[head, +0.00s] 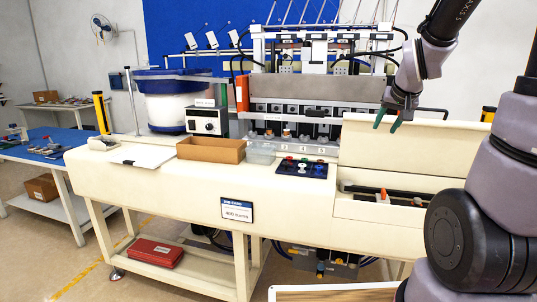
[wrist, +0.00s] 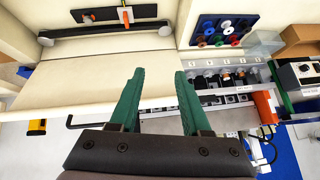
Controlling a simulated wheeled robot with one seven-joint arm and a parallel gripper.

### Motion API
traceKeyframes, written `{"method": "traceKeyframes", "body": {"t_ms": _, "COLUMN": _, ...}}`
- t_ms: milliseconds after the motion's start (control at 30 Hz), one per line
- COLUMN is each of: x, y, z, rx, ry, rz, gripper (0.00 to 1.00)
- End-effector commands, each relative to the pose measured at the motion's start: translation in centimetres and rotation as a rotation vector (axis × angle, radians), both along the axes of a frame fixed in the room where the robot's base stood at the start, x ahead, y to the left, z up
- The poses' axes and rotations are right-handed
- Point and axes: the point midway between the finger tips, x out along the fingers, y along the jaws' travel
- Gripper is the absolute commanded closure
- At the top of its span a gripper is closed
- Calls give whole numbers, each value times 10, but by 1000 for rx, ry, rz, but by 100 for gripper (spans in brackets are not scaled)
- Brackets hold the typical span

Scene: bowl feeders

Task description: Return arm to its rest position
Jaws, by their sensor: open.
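My gripper (head: 387,124) hangs over the right part of the cream machine bench (head: 330,200), fingers pointing down and apart. In the wrist view my gripper (wrist: 160,76) shows two green fingers with nothing between them. The fingers appear clear of the bench surface in the head view. My arm reaches in from the right edge of the head view.
A dark tray of coloured round parts (head: 302,168) sits on the bench left of my gripper. A cardboard box (head: 211,149), a clear bin (head: 261,152) and a bowl feeder (head: 170,100) stand further left. An open recess (head: 385,195) lies below my gripper.

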Motion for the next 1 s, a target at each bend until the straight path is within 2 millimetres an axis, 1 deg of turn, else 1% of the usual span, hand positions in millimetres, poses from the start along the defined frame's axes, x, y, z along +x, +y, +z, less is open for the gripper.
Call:
{"method": "traceKeyframes", "body": {"t_ms": 33, "x": -16, "y": 11, "z": 19, "rx": 18, "ry": -8, "rz": 7, "gripper": 52}}
{"method": "traceKeyframes", "body": {"t_ms": 100, "x": -42, "y": 25, "z": 38, "rx": 49, "ry": 2, "rz": 16, "gripper": 52}}
{"method": "traceKeyframes", "body": {"t_ms": 167, "x": -64, "y": 37, "z": 52, "rx": 77, "ry": 11, "rz": 24, "gripper": 52}}
{"method": "traceKeyframes", "body": {"t_ms": 200, "x": -80, "y": 44, "z": 61, "rx": 95, "ry": 15, "rz": 31, "gripper": 52}}
{"method": "traceKeyframes", "body": {"t_ms": 267, "x": -103, "y": 55, "z": 71, "rx": 121, "ry": 24, "rz": 42, "gripper": 52}}
{"method": "traceKeyframes", "body": {"t_ms": 300, "x": -118, "y": 61, "z": 77, "rx": 139, "ry": 30, "rz": 49, "gripper": 52}}
{"method": "traceKeyframes", "body": {"t_ms": 400, "x": -150, "y": 74, "z": 88, "rx": 176, "ry": 44, "rz": 64, "gripper": 52}}
{"method": "traceKeyframes", "body": {"t_ms": 500, "x": -172, "y": 82, "z": 93, "rx": 202, "ry": 56, "rz": 76, "gripper": 52}}
{"method": "traceKeyframes", "body": {"t_ms": 600, "x": -185, "y": 87, "z": 95, "rx": 216, "ry": 64, "rz": 84, "gripper": 52}}
{"method": "traceKeyframes", "body": {"t_ms": 667, "x": -188, "y": 88, "z": 95, "rx": 220, "ry": 68, "rz": 85, "gripper": 52}}
{"method": "traceKeyframes", "body": {"t_ms": 1000, "x": -189, "y": 88, "z": 95, "rx": 222, "ry": 70, "rz": 85, "gripper": 52}}
